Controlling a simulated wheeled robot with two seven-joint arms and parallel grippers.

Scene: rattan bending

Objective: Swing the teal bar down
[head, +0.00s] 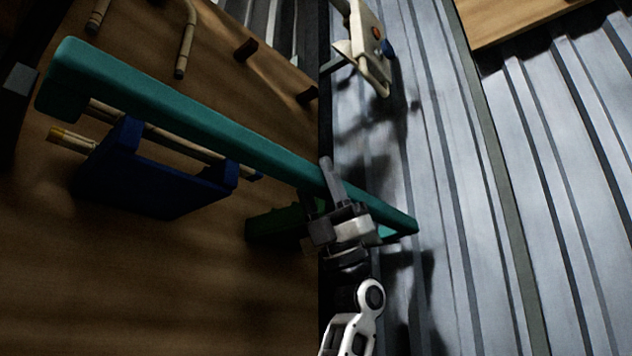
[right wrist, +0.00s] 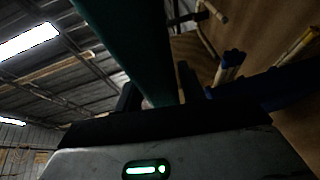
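The teal bar (head: 190,115) slants across the head view from the upper left to the lower right, above a brown wooden surface. My right gripper (head: 328,182) is at the bar near its lower right end. In the right wrist view the teal bar (right wrist: 145,50) runs between the two dark fingers of my right gripper (right wrist: 158,90). I cannot tell whether they press on it. A blue bracket (head: 160,185) with two prongs sits below the bar, beside a pale rattan pole (head: 185,143) partly hidden by the bar. My left gripper is not in view.
A dark green block (head: 275,223) lies near my right gripper. A white device (head: 368,48) with an orange spot is at the top, before grey corrugated metal (head: 570,200).

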